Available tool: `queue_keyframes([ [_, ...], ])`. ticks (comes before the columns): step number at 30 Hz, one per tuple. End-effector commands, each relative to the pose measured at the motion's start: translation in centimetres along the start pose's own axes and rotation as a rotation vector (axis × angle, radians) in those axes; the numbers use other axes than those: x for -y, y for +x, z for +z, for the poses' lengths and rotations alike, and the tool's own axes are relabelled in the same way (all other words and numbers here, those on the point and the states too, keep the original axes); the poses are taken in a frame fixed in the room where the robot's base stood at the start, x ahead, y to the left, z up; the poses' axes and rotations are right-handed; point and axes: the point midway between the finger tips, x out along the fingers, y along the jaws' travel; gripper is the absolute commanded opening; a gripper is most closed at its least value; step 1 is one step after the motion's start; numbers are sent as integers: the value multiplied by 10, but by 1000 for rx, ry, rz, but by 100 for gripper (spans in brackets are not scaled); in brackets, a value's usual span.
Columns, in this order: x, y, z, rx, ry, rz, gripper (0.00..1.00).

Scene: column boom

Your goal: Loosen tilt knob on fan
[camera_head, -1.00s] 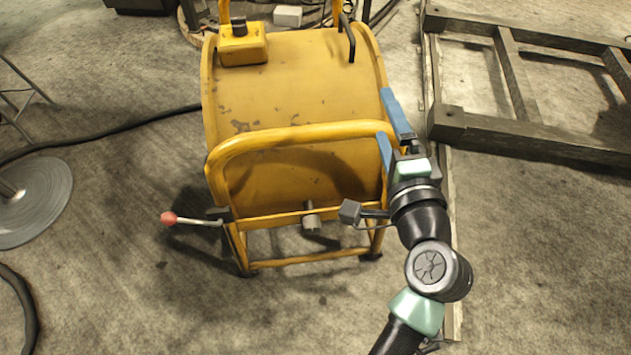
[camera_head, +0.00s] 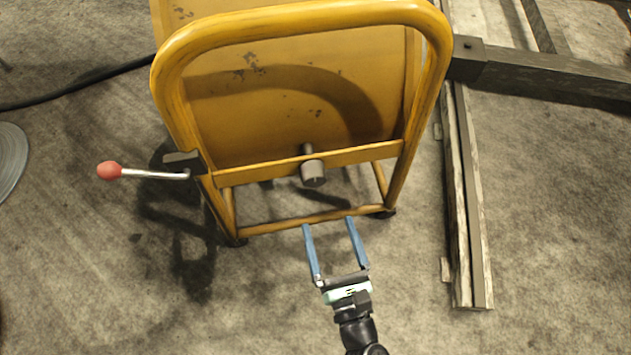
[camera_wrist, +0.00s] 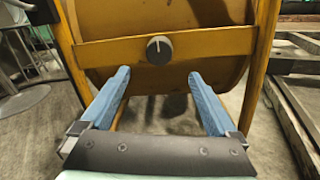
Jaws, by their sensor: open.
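The yellow fan (camera_head: 290,100) stands on the floor with its tubular frame towards me. A dark grey tilt knob (camera_head: 313,173) sticks out from the middle of the frame's crossbar. In the wrist view the knob (camera_wrist: 159,49) shows its round face with a pale mark, above and beyond the fingers, roughly centred between them. My gripper (camera_head: 328,228) is open with its two blue fingers apart and empty. In the head view it is below the knob, pointing at the fan. The fingers appear apart from the knob.
A lever with a red ball end (camera_head: 109,170) juts left from the frame. A wooden beam (camera_head: 463,200) lies on the floor at the right, with a wooden frame (camera_head: 550,75) behind it. A dark cable (camera_head: 80,88) runs at the left. The floor in front is clear.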

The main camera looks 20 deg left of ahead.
Motion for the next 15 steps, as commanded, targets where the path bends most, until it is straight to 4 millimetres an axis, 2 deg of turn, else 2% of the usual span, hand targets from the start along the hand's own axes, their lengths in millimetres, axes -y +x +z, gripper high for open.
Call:
queue_keyframes([
  [9, 0, 68, -2, 2, -8, 5, 95],
  [15, 0, 98, -1, 1, -7, 3, 95],
])
